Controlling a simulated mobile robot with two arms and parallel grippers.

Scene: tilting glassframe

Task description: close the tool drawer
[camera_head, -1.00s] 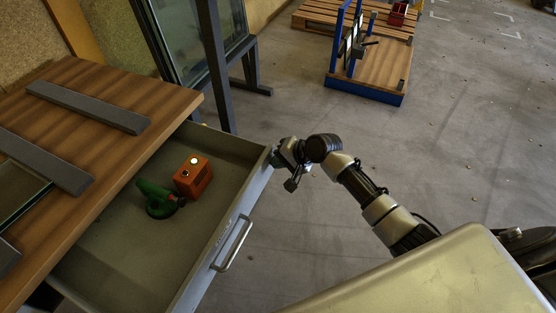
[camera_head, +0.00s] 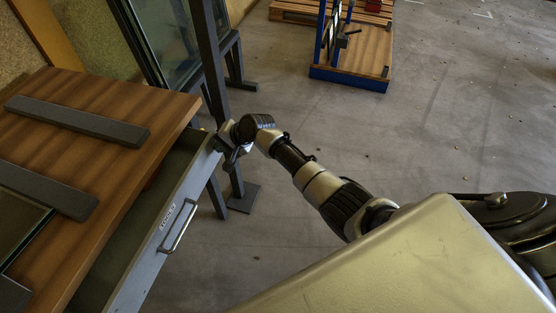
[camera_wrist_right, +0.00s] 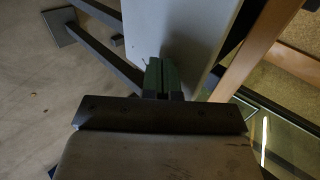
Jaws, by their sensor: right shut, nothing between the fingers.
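The grey tool drawer (camera_head: 150,245) stands partly open under the wooden workbench top (camera_head: 95,110). Its front has a metal bar handle (camera_head: 180,228) and a small label. My right gripper (camera_head: 221,146) is at the far end of the drawer front, at its outer face near the top corner, and seems to touch it. In the right wrist view, the green fingertips (camera_wrist_right: 162,76) are shut and empty, against or very near the pale drawer front (camera_wrist_right: 180,30). My left gripper is out of view.
Dark metal frame legs (camera_head: 212,80) with glass stand just beyond the drawer's far end, close to my right gripper. Grey bars (camera_head: 75,120) lie on the bench top. A blue-edged wooden platform (camera_head: 350,70) stands farther back. The floor to the right is clear.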

